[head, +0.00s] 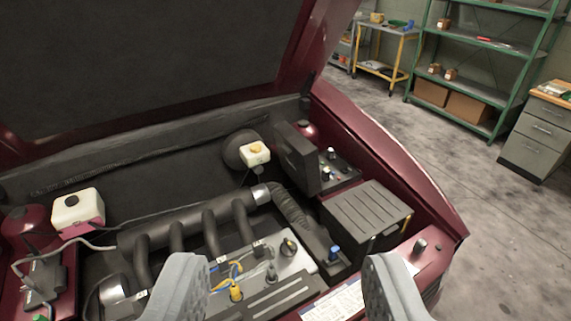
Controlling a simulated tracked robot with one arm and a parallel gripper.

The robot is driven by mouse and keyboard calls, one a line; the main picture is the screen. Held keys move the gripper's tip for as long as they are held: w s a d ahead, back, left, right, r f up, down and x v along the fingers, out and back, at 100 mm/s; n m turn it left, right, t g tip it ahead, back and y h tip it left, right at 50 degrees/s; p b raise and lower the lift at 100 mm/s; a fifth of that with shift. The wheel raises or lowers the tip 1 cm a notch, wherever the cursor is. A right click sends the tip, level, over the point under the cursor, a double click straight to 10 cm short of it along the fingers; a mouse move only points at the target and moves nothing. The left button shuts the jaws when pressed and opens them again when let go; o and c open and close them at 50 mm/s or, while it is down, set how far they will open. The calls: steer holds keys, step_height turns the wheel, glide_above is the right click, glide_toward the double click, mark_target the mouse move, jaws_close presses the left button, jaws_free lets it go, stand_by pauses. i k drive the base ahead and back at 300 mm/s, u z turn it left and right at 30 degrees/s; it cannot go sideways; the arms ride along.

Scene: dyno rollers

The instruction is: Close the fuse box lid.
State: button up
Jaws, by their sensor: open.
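The fuse box (343,176) sits at the right rear of the engine bay, beside the dark red fender. Its black lid (296,158) stands upright on the left side of the box, so the lid is open. Several small dark and light parts show inside the box. My gripper (284,262) is open and empty at the bottom of the view, its two grey fingers wide apart. It is nearer to me than the fuse box and apart from it, over the front of the engine.
The raised hood (150,70) hangs over the back left. A ribbed black box (366,215) lies between my gripper and the fuse box. The engine cover (262,278), black pipes (210,228) and a white reservoir (254,154) fill the bay. Open floor (500,230) lies right of the car.

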mark_target(299, 158)
steer(key=z, duration=0.5)
steer(key=k, duration=1.3)
steer(key=z, duration=0.65)
steer(key=i, duration=0.95)
steer(key=u, duration=0.35)
steer(key=i, duration=1.15)
steer(key=u, duration=0.95)
steer(key=i, duration=0.4)
steer(key=u, duration=0.25)
